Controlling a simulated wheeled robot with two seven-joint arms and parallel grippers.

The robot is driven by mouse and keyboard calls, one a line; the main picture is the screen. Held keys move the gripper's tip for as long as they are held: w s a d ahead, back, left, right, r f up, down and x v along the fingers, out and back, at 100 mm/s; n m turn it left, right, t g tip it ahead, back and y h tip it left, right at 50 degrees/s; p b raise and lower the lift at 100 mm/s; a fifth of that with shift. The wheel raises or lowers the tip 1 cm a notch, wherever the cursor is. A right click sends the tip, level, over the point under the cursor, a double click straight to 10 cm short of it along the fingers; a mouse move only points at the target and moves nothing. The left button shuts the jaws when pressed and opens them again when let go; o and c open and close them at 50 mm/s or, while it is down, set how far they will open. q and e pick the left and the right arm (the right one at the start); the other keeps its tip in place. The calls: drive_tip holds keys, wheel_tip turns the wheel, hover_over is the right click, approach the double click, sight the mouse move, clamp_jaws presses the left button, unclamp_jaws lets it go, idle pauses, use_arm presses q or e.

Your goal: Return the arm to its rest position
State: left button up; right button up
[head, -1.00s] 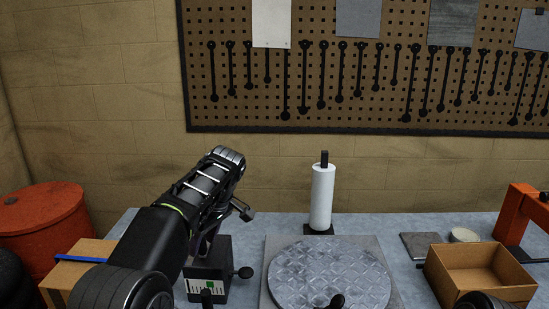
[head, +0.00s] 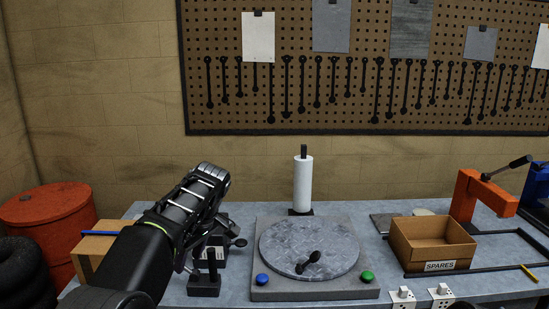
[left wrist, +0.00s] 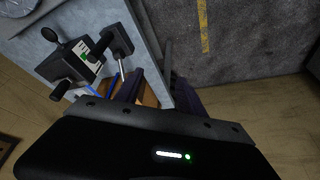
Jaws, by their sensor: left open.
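My left arm comes in from the lower left in the head view, bent over the left part of the grey workbench (head: 385,290). My left gripper hangs below the wrist and is mostly hidden by the arm there. In the left wrist view my left gripper (left wrist: 158,88) is open, with its two dark fingers apart and nothing seen between them but the bench edge and floor area. My right gripper does not show.
A round metal plate on a grey base (head: 310,247), a white roll (head: 303,184), a SPARES box (head: 432,243) and an orange press (head: 478,197) follow rightward. A cardboard box (head: 92,247) is left.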

use_arm(q)
drive_tip(key=w+d+f+m+t+h, duration=0.3)
drive_tip(key=w+d+f+m, duration=0.35)
drive_tip(key=d+f, duration=0.2)
drive_tip(key=s+d+f+m+h, duration=0.25)
drive_tip(key=s+f, duration=0.25)
drive_tip(key=f, duration=0.5)
drive_tip(key=s+d+f+m+h, duration=0.1)
drive_tip(key=s+d+f+m, duration=0.2)
drive_tip(key=f, duration=0.7)
drive_tip(key=s+f+g, duration=0.1)
drive_tip(key=s+f, duration=0.4)
drive_tip(key=s, duration=0.6)
drive_tip(key=s+f+n+g+h, duration=0.1)
drive_tip(key=s+f, duration=0.3)
drive_tip(key=s, duration=0.8)
drive_tip(key=s+f+n+g, duration=0.1)
drive_tip(key=s+f, duration=0.4)
drive_tip(key=s, duration=0.7)
drive_tip(key=shift+s+a+f+g+h, duration=0.2)
drive_tip(key=shift+a+f+g+h, duration=0.15)
drive_tip(key=shift+g, duration=0.55)
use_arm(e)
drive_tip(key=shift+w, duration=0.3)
